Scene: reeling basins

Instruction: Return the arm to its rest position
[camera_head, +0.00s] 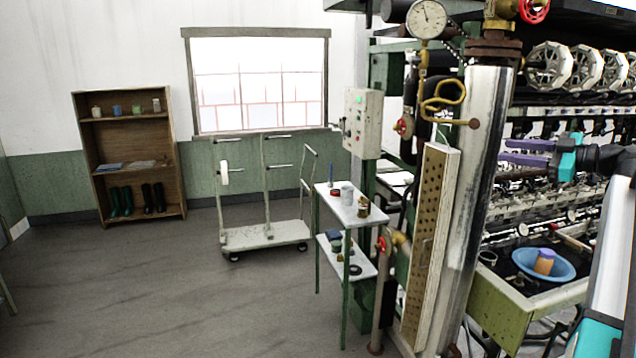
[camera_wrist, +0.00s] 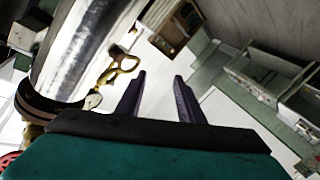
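My gripper (camera_head: 525,152) is at the right of the head view, in front of the reeling machine, its purple fingers pointing left toward the large metal pipe. The two fingers are apart with nothing between them. In the wrist view my gripper (camera_wrist: 160,98) also shows open and empty, with floor and a distant shelf beyond the fingertips. My arm comes in from the right edge of the head view, its upper part bent above the basin.
The thick metal pipe (camera_head: 478,190) stands close left of the fingers, with a brass valve handle (camera_wrist: 118,70) near them in the wrist view. A blue bowl (camera_head: 562,270) holding an orange container lies below. A small table (camera_head: 345,208) and cart (camera_head: 265,235) stand left; floor there is clear.

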